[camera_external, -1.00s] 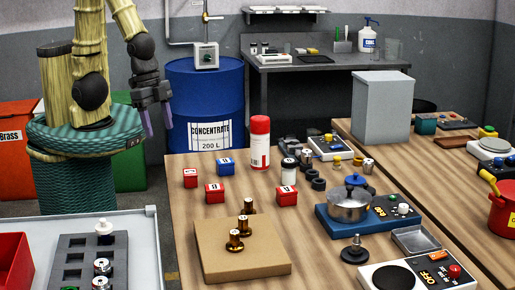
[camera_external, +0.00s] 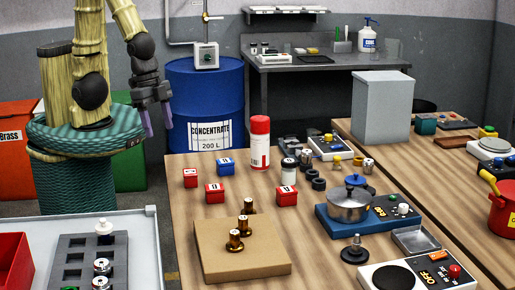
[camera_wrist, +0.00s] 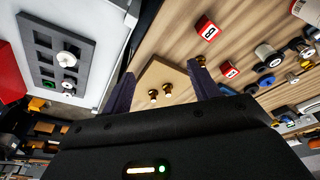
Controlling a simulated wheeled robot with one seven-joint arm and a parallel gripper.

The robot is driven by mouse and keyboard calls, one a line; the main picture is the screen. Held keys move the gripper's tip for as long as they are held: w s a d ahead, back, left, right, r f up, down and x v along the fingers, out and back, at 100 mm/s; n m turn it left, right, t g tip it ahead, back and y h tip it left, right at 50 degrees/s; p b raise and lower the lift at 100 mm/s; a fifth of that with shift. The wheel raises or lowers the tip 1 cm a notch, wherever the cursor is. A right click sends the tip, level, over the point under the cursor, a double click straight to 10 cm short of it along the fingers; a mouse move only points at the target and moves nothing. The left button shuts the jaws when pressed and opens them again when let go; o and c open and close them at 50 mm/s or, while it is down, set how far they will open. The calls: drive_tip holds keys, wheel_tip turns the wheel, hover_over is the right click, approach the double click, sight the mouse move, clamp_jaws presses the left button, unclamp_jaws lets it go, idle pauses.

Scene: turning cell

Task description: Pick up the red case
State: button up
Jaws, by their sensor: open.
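Three small red boxes with white labels sit on the wooden table: one at the back left (camera_external: 190,178), one in front of it (camera_external: 215,193) and one to the right (camera_external: 287,196). I cannot tell which of them is the red case. Two red boxes show in the wrist view, one near the top (camera_wrist: 207,29) and one lower (camera_wrist: 229,68). My gripper (camera_external: 158,126) is open and empty, raised beyond the table's left edge, apart from the boxes. In the wrist view my gripper (camera_wrist: 164,70) has its fingers spread, with nothing held between them.
A blue box (camera_external: 226,166), a red-and-white canister (camera_external: 260,142) and a cardboard-coloured board (camera_external: 235,262) with brass parts share the table. A pot (camera_external: 350,205) stands on a blue unit to the right. A grey tray (camera_external: 140,250) is at the left. A blue drum (camera_external: 205,100) stands behind.

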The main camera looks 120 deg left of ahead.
idle(0.4)
drive_tip(key=shift+o, duration=0.8)
